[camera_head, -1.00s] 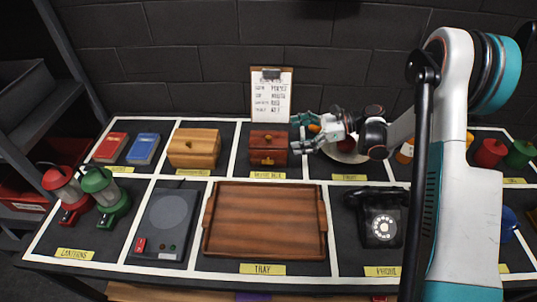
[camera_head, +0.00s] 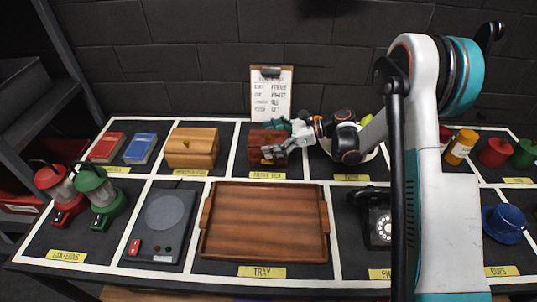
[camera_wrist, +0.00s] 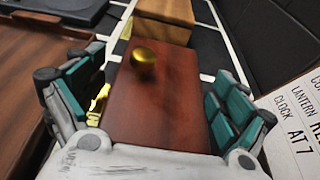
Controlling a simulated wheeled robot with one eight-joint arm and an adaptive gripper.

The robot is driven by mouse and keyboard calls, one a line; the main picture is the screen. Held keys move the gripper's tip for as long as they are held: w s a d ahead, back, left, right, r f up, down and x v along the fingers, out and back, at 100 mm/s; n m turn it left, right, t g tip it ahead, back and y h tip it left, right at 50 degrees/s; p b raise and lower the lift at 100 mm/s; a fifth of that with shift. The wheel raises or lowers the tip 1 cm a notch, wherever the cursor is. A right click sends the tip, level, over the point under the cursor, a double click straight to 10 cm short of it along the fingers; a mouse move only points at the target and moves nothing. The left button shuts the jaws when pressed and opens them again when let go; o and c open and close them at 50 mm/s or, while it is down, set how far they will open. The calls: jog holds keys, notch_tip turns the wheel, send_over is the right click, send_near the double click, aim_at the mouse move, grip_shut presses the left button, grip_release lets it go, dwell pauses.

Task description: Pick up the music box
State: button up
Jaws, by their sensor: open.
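The music box appears to be the dark red-brown wooden box (camera_head: 256,141) at the middle of the back row, above a yellow label that is hard to read. In the wrist view, the box (camera_wrist: 155,115) fills the space between the fingers, with a brass knob (camera_wrist: 145,58) on it and a gold part at its left side. My gripper (camera_head: 275,142) is open at the box, with teal-padded fingers on either side of it. The wrist view shows the gripper (camera_wrist: 155,103) the same way; I cannot tell whether a finger touches. The arm hides the box's right part.
A lighter wooden box (camera_head: 192,147) stands left of it, a clipboard (camera_head: 271,95) behind. A plate (camera_head: 345,150) is to the right, partly behind my arm. A wooden tray (camera_head: 264,249) lies in front, with a black telephone (camera_head: 377,220) at its right.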

jog(key=shift+c, duration=0.3)
jog(key=c, duration=2)
jog(key=shift+c, duration=0.3)
jog(key=shift+r, duration=0.15)
